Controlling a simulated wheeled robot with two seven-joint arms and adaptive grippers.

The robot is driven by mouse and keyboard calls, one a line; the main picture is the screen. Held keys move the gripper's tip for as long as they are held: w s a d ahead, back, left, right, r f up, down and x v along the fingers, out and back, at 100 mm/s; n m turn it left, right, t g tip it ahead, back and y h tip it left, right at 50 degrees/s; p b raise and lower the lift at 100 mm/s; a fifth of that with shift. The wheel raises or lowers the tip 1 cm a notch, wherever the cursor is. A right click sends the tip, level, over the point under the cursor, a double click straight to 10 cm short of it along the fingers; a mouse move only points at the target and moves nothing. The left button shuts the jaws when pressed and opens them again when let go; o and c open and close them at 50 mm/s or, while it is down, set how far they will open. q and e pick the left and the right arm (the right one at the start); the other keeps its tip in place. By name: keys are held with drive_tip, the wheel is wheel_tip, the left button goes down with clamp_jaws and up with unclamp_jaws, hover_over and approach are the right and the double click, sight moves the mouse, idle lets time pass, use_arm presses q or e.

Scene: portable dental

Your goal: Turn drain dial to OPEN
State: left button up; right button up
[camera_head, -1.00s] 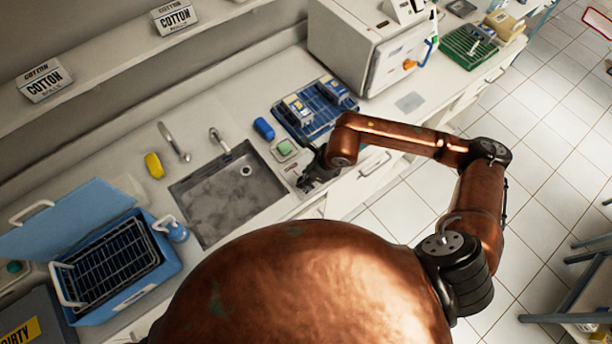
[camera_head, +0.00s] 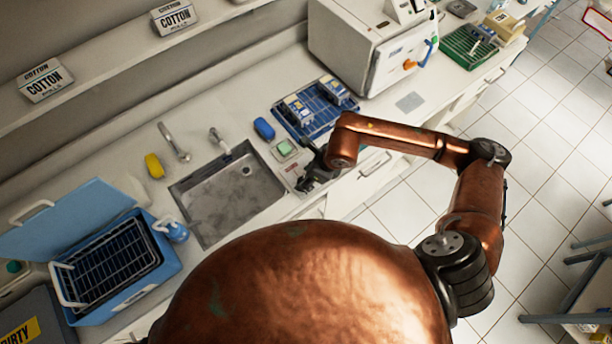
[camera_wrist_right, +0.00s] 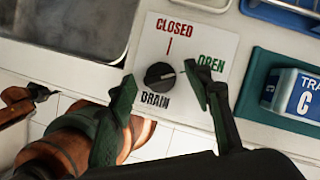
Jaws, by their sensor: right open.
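The drain dial (camera_wrist_right: 160,76) is a round black knob on a white panel (camera_wrist_right: 222,42) beside the sink. The panel has a red CLOSED label (camera_wrist_right: 175,26) with a red line at the top, a green OPEN label (camera_wrist_right: 211,63) to the right and the word DRAIN below. My right gripper (camera_wrist_right: 160,73) is open, with one dark finger on each side of the knob. I cannot tell whether the fingers touch it. The knob's pointer direction is not clear. In the head view my right gripper (camera_head: 314,172) is over the panel and mostly hides it. My left gripper is not in view.
The sink (camera_head: 228,205) lies left of the panel. A blue rack (camera_head: 322,112) with blue boxes stands behind it, near a green block (camera_head: 286,147) and a blue item (camera_head: 264,129). A white machine (camera_head: 365,45) is further back. A blue tub (camera_head: 152,282) stands at left.

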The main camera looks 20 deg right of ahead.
drive_tip(key=v, duration=1.2)
drive_tip(key=shift+a, duration=0.1)
